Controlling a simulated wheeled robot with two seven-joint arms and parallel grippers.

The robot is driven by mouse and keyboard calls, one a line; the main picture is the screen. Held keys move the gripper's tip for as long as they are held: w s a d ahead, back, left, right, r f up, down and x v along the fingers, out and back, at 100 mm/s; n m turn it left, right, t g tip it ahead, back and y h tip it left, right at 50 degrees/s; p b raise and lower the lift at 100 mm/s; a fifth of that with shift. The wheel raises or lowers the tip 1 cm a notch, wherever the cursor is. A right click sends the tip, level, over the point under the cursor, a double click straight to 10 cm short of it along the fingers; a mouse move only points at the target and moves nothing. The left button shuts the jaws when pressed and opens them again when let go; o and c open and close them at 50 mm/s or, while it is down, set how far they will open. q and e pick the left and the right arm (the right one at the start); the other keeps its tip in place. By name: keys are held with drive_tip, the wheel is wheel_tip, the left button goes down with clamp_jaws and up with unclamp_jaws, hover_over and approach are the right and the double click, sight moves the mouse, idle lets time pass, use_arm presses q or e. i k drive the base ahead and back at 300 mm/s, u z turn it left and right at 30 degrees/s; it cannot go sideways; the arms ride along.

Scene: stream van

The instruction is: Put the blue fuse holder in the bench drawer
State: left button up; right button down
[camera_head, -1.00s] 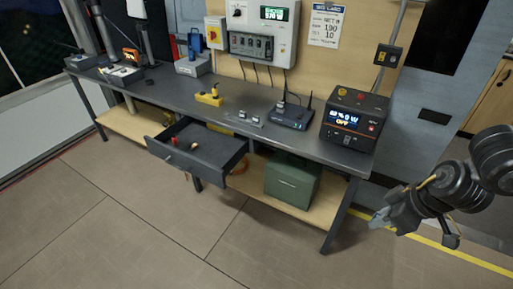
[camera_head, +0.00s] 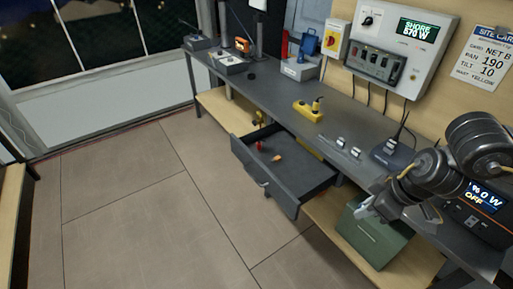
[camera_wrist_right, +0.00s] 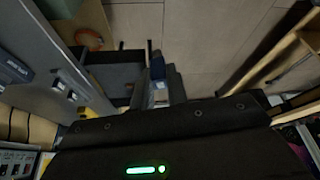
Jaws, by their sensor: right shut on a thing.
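The bench drawer (camera_head: 302,180) is pulled open under the bench, with a small red thing (camera_head: 259,146) and a small orange thing (camera_head: 277,157) in it. My right gripper (camera_head: 366,211) appears in front of the green box, right of the drawer in the head view. In the right wrist view its jaws (camera_wrist_right: 157,88) are shut on a small blue thing (camera_wrist_right: 157,68), which looks like the blue fuse holder. Its outline is hard to make out in the head view. The drawer (camera_wrist_right: 112,76) shows left of the jaws in the wrist view. My left gripper is not in view.
The dark workbench (camera_head: 270,88) carries a yellow block (camera_head: 308,110), a router (camera_head: 392,155) and a grey box with a blue part (camera_head: 300,68). A green box (camera_head: 372,238) stands on the lower shelf. The floor (camera_head: 140,205) before the drawer is clear.

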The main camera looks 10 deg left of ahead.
sight(285, 175)
drive_tip(key=u, duration=0.55)
drive_tip(key=i, duration=0.9)
drive_tip(key=u, duration=0.25)
